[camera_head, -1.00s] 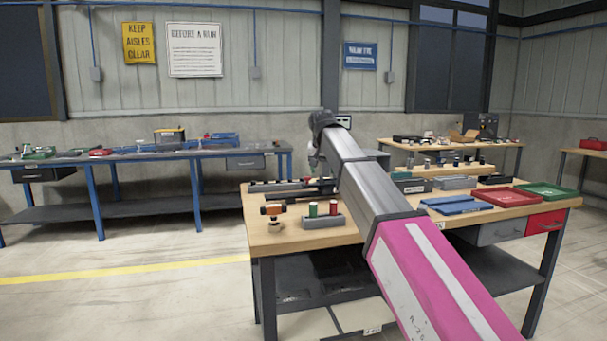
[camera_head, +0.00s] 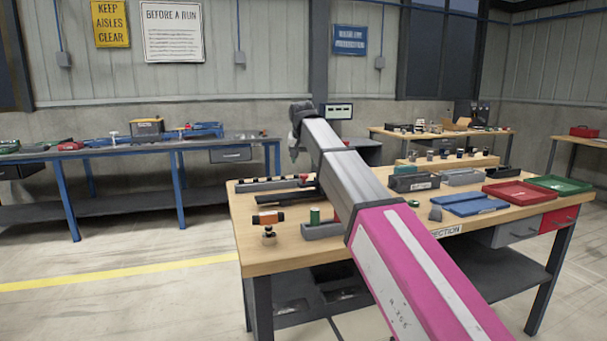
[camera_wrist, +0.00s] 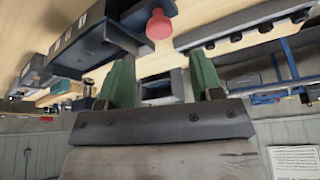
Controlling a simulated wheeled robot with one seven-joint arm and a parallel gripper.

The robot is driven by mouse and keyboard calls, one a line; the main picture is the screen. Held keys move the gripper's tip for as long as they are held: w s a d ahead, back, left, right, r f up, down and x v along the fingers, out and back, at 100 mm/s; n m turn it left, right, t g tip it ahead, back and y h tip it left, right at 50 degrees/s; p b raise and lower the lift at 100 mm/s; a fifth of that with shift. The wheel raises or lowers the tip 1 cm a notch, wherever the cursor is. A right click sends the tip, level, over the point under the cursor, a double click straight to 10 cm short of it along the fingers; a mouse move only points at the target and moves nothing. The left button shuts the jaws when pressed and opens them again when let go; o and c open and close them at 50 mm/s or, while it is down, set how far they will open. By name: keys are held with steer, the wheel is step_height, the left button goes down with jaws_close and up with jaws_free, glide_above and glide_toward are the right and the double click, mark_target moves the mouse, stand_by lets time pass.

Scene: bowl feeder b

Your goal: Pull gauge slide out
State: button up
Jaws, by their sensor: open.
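A round red knob (camera_wrist: 158,25) stands out from the end of a long dark fixture (camera_wrist: 95,42) in the wrist view. I take it for the pull of the gauge slide, but the slide itself cannot be made out clearly. In the head view, a small red part (camera_head: 304,177) shows by the long dark fixtures (camera_head: 275,204) on the bench's left side. My gripper (camera_wrist: 163,78) has its two green-padded fingers apart and empty; the knob lies beyond their tips, not between them. In the head view my gripper (camera_head: 294,150) hangs above the bench's back edge, partly hidden by my arm.
The wooden bench (camera_head: 285,262) also carries an orange-and-black tool on a stand (camera_head: 268,219), a grey block with a green cylinder (camera_head: 315,216), blue trays (camera_head: 470,203) and a red tray (camera_head: 516,194). A long rail with black knobs (camera_wrist: 240,38) runs beside the knob.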

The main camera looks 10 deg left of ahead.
mark_target(304, 175)
steer(key=x, duration=0.7)
jaws_close()
steer(key=s+a, duration=0.6)
steer(key=a, duration=0.4)
steer(key=s+a, duration=0.6)
steer(key=a, duration=0.5)
steer(key=shift+s, duration=0.4)
jaws_free()
steer(key=shift+s+a, duration=0.1)
steer(key=shift+a, duration=0.05)
